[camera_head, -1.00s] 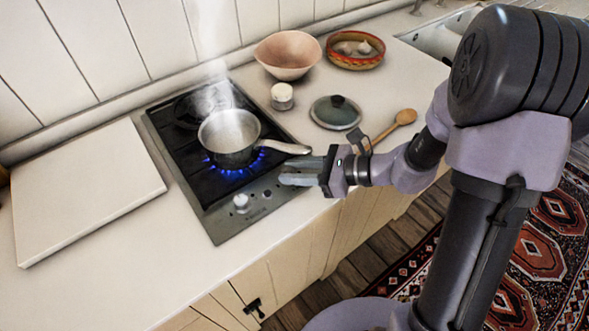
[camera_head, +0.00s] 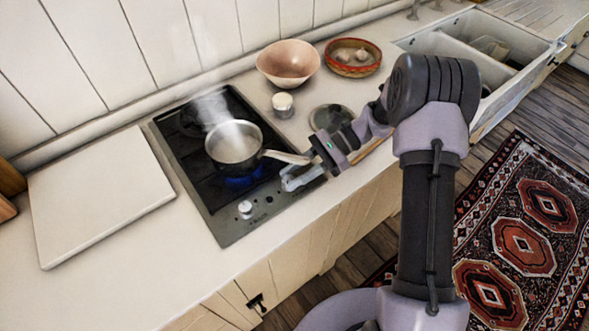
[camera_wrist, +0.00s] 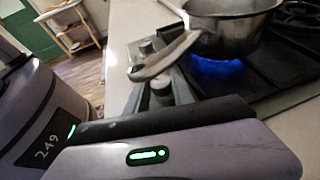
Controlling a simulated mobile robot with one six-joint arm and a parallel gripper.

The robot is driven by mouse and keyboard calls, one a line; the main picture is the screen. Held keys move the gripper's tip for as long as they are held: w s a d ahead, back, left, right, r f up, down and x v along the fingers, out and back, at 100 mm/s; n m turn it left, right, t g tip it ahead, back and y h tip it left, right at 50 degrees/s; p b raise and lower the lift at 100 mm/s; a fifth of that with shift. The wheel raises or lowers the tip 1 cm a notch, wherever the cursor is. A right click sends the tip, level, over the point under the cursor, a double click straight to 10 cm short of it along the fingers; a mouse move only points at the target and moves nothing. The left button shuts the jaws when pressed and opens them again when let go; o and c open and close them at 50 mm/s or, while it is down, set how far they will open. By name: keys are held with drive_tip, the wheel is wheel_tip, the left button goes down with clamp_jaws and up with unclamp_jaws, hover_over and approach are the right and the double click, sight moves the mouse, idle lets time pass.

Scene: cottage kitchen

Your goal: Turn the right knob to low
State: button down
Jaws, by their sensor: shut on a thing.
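The black cooktop (camera_head: 178,150) has a grey front strip with the left knob (camera_head: 245,208) on it. The right knob (camera_wrist: 160,90) shows between my fingers in the wrist view; in the head view my gripper (camera_head: 287,180) hides it. My gripper is shut on this knob at the right end of the strip. A steaming metal saucepan (camera_head: 233,142) stands on the front burner, and its handle passes just above my fingers. A blue flame (camera_wrist: 218,68) burns under the pan. I cannot read the knob's pointer.
A white board (camera_head: 98,195) lies left of the cooktop. Behind and right are a pink bowl (camera_head: 288,60), a patterned dish (camera_head: 353,54) with garlic, a small jar (camera_head: 283,103) and a lid (camera_head: 326,116). The sink (camera_head: 470,40) is at the far right.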

drive_tip(key=n+g+h+p, duration=0.1)
drive_tip(key=n+g, duration=0.1)
drive_tip(key=n+g+h+p, duration=0.1)
drive_tip(key=n+h, duration=0.1)
drive_tip(key=n+g+h+p, duration=0.1)
drive_tip(key=n+g+p, duration=0.1)
drive_tip(key=shift+w+a+g, duration=0.3)
drive_tip(key=shift+h, duration=0.3)
drive_tip(key=c, duration=1.1)
unclamp_jaws()
